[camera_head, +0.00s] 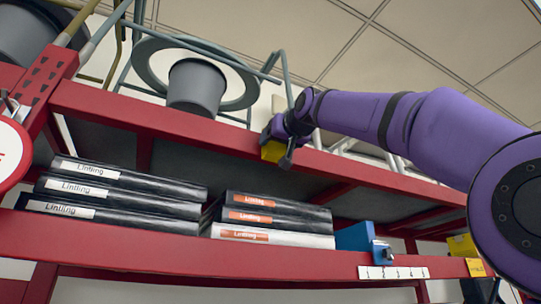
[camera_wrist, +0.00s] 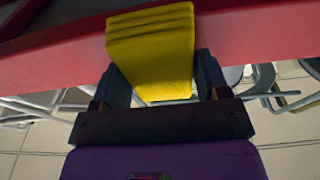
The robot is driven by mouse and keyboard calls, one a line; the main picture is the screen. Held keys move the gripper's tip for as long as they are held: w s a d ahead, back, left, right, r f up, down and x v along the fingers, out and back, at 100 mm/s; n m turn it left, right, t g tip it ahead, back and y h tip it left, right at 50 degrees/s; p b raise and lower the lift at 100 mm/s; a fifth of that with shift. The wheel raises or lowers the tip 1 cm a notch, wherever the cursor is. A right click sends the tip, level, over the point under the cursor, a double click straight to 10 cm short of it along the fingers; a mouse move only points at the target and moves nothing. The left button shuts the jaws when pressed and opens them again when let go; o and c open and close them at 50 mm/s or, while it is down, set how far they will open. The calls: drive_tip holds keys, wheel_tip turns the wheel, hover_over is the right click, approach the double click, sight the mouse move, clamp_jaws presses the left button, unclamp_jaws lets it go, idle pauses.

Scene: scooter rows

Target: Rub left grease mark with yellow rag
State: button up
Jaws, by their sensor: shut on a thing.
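My gripper (camera_wrist: 160,98) is shut on the yellow rag (camera_wrist: 152,50), a folded pad that shows between the two jaws in the wrist view. In the head view my gripper (camera_head: 278,150) is at the front of the upper red shelf beam (camera_head: 150,112), and a small part of the rag (camera_head: 272,151) shows at its tip. In the wrist view the rag overlaps the red beam (camera_wrist: 240,45); I cannot tell whether it touches it. No grease mark can be made out in either view.
Black binders (camera_head: 120,190) with white labels and others (camera_head: 272,215) with orange labels lie stacked on the lower shelf. A blue box (camera_head: 355,236) stands right of them. A grey bucket (camera_head: 195,87) and metal frames stand above the upper beam.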

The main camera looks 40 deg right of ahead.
drive_tip(key=shift+d, duration=0.25)
drive_tip(key=shift+w, duration=0.1)
drive_tip(key=shift+w+a, duration=0.25)
drive_tip(key=shift+a, duration=0.35)
drive_tip(key=shift+w+a, duration=0.2)
drive_tip(key=shift+a, duration=0.45)
drive_tip(key=shift+w+a, duration=0.25)
drive_tip(key=shift+a, duration=0.35)
drive_tip(key=v, duration=0.6)
drive_tip(key=shift+r, duration=0.35)
drive_tip(key=shift+s, duration=0.1)
drive_tip(key=v, duration=0.3)
drive_tip(key=shift+r, duration=0.2)
